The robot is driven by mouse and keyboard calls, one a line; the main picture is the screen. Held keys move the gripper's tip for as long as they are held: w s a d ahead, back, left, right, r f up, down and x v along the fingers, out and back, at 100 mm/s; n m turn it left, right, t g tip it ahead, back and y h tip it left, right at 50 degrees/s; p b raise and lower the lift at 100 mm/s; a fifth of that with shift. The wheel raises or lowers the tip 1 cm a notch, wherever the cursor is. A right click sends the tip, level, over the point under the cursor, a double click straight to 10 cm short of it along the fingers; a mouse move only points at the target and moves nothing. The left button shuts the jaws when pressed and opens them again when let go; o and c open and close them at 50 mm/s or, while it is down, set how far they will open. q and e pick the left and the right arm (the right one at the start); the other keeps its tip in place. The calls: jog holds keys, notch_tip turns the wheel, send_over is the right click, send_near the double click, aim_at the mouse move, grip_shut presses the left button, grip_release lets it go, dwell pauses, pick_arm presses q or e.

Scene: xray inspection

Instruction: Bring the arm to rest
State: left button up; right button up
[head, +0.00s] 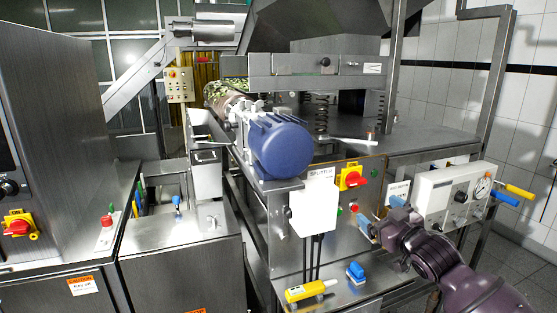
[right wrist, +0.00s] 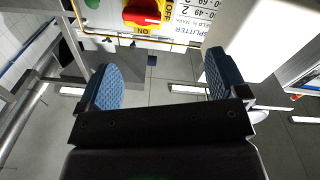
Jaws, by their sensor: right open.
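My right arm comes in from the lower right of the head view. My right gripper (head: 381,213) is raised in front of the splitter machine, near its control face. In the right wrist view its two blue padded fingers (right wrist: 160,82) stand wide apart with nothing between them. The red and yellow rotary switch (head: 351,177) is on the machine face, up and left of the gripper. The switch also shows at the top of the right wrist view (right wrist: 141,12), beyond the fingers. My left gripper is not in view.
A white splitter box (head: 314,205) hangs left of the gripper. A white gauge panel (head: 455,193) stands close on the right. A yellow handheld device (head: 305,291) and a blue object (head: 356,271) lie on the steel shelf below. A blue motor (head: 279,148) juts out behind.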

jog(key=s+f+m+g+h, duration=0.1)
jog(key=s+f+m+h, duration=0.1)
jog(key=s+f, duration=1.3)
notch_tip(320, 180, down, 4)
jog(key=shift+d+r+m+g+h, duration=0.1)
jog(key=shift+d+m+g+h, duration=0.25)
jog(key=shift+h, duration=0.25)
jog(key=s+f+m+g+h, duration=0.1)
jog(key=s+f, duration=0.3)
jog(key=s, duration=0.2)
jog(key=s+d+f+m+g+h, duration=0.1)
jog(key=s+f, duration=0.4)
jog(key=s, duration=0.2)
jog(key=s+d+f+m+g+h, duration=0.1)
jog(key=s+f+m+g, duration=0.1)
jog(key=s+f, duration=0.3)
jog(key=shift+s+d+f, duration=0.1)
jog(key=shift+s+f, duration=0.1)
jog(key=shift+s, duration=0.85)
jog(key=shift+c, duration=0.3)
